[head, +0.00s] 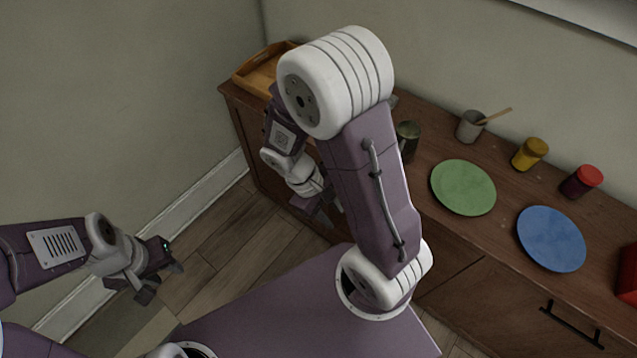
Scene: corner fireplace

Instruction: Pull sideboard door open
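The sideboard (440,262) is dark brown wood and runs from the upper left to the lower right in the head view. One dark bar handle (572,325) shows on its front at the lower right. Its left front part is largely hidden behind my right arm, and I cannot make out a handle there. My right gripper (322,212) hangs low in front of that left part. Its fingertips are small and dark, so its opening and any contact are unclear. My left gripper (163,282) is open and empty over the floor, well away from the sideboard.
On the sideboard top stand a wooden tray (257,76), a dark mug (408,137), a grey cup (470,127), a green plate (463,187), a blue plate (551,238), a yellow jar (530,154) and a red-lidded jar (581,182). Walls bound the left and back; wooden floor (225,235) is clear.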

